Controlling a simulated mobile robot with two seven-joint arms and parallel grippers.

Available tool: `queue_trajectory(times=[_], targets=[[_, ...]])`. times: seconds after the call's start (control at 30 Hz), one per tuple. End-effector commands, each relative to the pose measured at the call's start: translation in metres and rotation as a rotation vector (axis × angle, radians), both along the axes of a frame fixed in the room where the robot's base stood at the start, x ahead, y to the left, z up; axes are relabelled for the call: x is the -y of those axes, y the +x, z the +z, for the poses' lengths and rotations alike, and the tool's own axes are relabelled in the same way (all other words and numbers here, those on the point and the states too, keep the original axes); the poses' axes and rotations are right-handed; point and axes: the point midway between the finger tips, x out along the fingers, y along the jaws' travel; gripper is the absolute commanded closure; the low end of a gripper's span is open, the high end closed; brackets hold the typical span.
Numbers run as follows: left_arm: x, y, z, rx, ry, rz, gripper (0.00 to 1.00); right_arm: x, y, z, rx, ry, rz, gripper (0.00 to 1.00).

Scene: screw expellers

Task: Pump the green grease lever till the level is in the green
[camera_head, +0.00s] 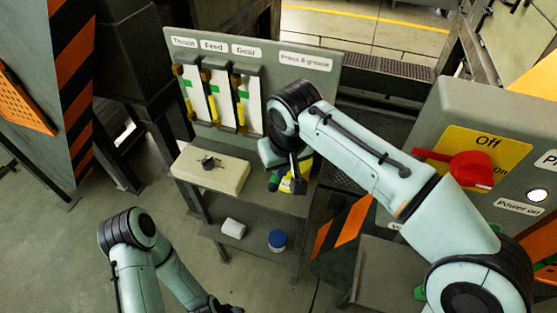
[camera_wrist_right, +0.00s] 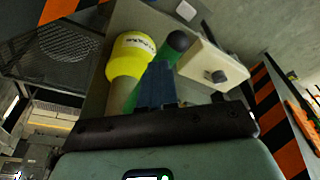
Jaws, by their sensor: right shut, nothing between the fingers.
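The green grease lever with a dark ball knob stands behind my fingers in the right wrist view (camera_wrist_right: 178,41). It is beside a yellow-topped pump body (camera_wrist_right: 131,55). In the head view, my right wrist hides most of the pump, and a little yellow (camera_head: 304,168) shows. My right gripper (camera_head: 298,184) is shut and empty in front of the pump; its fingers also show in the right wrist view (camera_wrist_right: 158,85), overlapping the lever. Contact cannot be told. Three gauges (camera_head: 214,95) have green bands, with yellow low in each tube. My left gripper (camera_head: 218,307) is cut off at the bottom edge.
A beige box (camera_head: 210,171) with a dark knob sits on the stand left of the pump. A blue-lidded jar (camera_head: 277,240) and a white block (camera_head: 233,228) lie on the lower shelf. A control panel with a red switch (camera_head: 470,168) is at right.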

Motion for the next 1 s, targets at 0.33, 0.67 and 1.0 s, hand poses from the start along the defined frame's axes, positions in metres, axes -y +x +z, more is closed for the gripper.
queue_trajectory(times=[0.33, 0.67, 1.0], targets=[[0.000, 0.001, 0.000, 0.001, 0.000, 0.000, 0.57, 0.001, -0.002, 0.003, 0.002, 0.001, 0.000, 1.00], [0.000, -0.005, -0.007, -0.005, 0.001, -0.001, 0.57, 0.012, -0.028, 0.011, 0.000, 0.000, 0.001, 1.00], [0.000, -0.002, -0.003, -0.002, 0.000, 0.000, 0.57, 0.012, -0.029, 0.023, 0.003, 0.002, 0.001, 1.00]])
